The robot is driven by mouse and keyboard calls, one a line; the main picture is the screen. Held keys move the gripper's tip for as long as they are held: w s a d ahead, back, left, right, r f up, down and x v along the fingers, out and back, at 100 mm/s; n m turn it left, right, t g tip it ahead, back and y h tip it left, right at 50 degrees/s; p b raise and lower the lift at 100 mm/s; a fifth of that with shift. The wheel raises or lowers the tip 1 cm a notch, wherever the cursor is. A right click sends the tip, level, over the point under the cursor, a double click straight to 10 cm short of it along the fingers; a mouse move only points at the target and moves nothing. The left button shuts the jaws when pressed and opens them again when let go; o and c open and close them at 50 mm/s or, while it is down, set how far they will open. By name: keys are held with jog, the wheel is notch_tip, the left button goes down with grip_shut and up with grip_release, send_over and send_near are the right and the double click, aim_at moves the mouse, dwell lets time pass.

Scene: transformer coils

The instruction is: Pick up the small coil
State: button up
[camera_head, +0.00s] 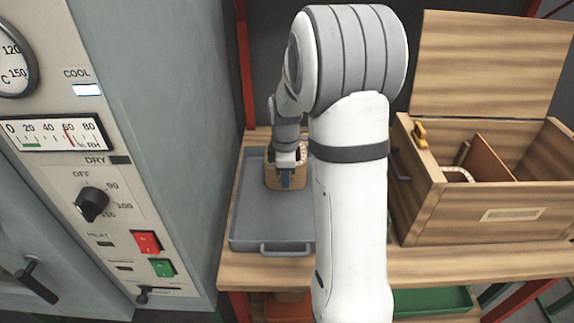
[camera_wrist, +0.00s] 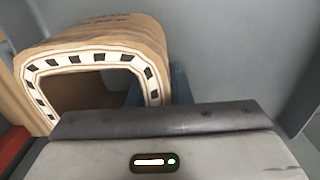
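A tan-wrapped coil (camera_head: 284,170) with a squarish opening is at the grey tray (camera_head: 245,215); it looks like the small coil. In the wrist view the coil (camera_wrist: 100,38) shows its pale end face with dark slots around the opening. In the wrist view a blue finger part shows close against the coil's right wall, and a bluish patch shows inside the opening. The fingertips are mostly hidden, so I cannot tell whether they grip the wall or whether the coil is lifted.
An open wooden box (camera_head: 470,215) with a raised lid, a divider and another pale coil (camera_head: 458,174) stands on the wooden bench (camera_head: 265,272) at right. A grey control cabinet (camera_head: 150,120) stands close at left. My arm hides the middle of the bench.

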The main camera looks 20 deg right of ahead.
grip_shut()
